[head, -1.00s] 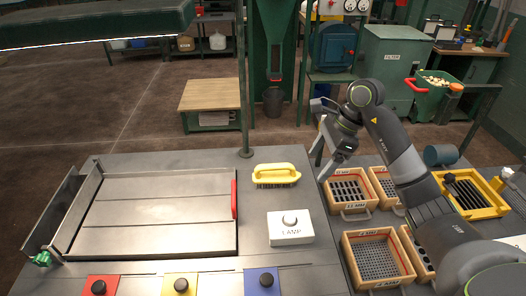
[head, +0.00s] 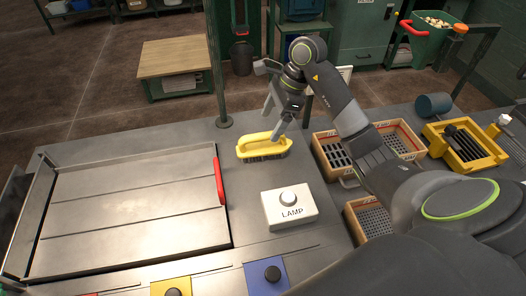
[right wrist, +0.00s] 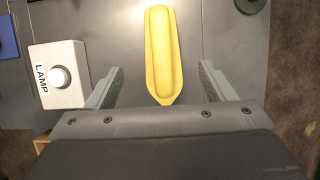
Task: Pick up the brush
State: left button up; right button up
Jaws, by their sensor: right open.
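The brush (head: 262,147) has a yellow handle and dark bristles. It lies bristles down on the grey table, between the metal tray and the wooden boxes. My right gripper (head: 273,122) is open just above and behind it in the head view. In the right wrist view the yellow brush (right wrist: 162,55) shows from above, its near end between the two open fingers (right wrist: 161,88), with room on both sides. The gripper holds nothing. My left gripper is not in view.
A white lamp button box (head: 289,208) stands just in front of the brush. The metal tray (head: 130,205) with a red handle (head: 219,181) is to the left. Wooden sieve boxes (head: 331,155) and a yellow rack (head: 466,146) are to the right. A green post (head: 217,70) rises behind.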

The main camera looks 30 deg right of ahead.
aim_at(265, 134)
jog(key=b+x, duration=0.1)
jog(key=x, duration=0.2)
jog(key=shift+s, duration=0.1)
jog(key=shift+a+f+b, duration=0.15)
jog(key=shift+f+b, duration=0.25)
jog(key=b+x, duration=0.2)
jog(key=x, duration=0.1)
jog(key=shift+w+a+f+p, duration=0.1)
jog(key=shift+w+f+p, duration=0.15)
jog(key=shift+f+p, duration=0.15)
jog(key=shift+a+f, duration=0.1)
jog(key=shift+f, duration=0.25)
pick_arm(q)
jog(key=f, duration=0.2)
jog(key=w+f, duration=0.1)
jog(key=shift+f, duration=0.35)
pick_arm(e)
jog(key=c, duration=1.1)
jog(key=shift+r, duration=0.1)
